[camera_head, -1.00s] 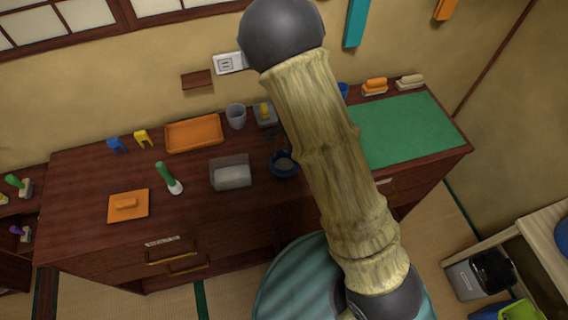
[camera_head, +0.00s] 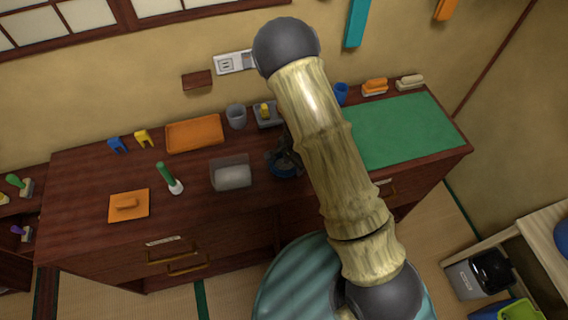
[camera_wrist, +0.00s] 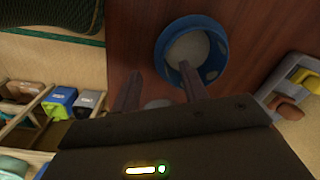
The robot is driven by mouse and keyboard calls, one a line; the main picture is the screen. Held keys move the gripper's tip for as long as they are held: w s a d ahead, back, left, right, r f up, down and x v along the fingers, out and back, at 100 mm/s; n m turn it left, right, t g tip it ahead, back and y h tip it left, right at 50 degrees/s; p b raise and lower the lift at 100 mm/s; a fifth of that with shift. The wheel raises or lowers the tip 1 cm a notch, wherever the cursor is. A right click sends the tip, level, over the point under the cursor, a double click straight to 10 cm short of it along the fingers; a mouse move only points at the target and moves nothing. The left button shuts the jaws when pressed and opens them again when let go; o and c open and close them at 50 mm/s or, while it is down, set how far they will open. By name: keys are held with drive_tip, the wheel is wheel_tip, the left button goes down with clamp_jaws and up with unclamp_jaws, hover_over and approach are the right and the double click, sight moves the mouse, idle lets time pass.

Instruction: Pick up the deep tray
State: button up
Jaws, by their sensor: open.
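No label shows which object is the deep tray. An orange rectangular tray (camera_head: 194,133) with a raised rim lies at the back of the dark wooden desk. A round blue bowl (camera_head: 285,172) with a pale inside stands right of the desk's middle, partly hidden by my gripper (camera_head: 284,152). The wrist view shows the blue bowl (camera_wrist: 165,57) just beyond my open gripper (camera_wrist: 160,84). The right finger overlaps the bowl's near edge in the picture; contact cannot be told. No object is visibly held. A grey tray (camera_wrist: 268,93) with yellow and brown pieces is to the right.
A clear box with a pale block (camera_head: 232,175), a green-handled brush (camera_head: 170,180) and an orange float (camera_head: 128,205) are left of the bowl. A grey cup (camera_head: 236,117) stands behind. A green mat (camera_head: 408,130) lies bare at right. My arm hides part of the desk.

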sight(292, 173)
wheel_tip(292, 173, down, 4)
drive_tip(key=shift+a+f, duration=0.1)
idle(0.5)
clamp_jaws()
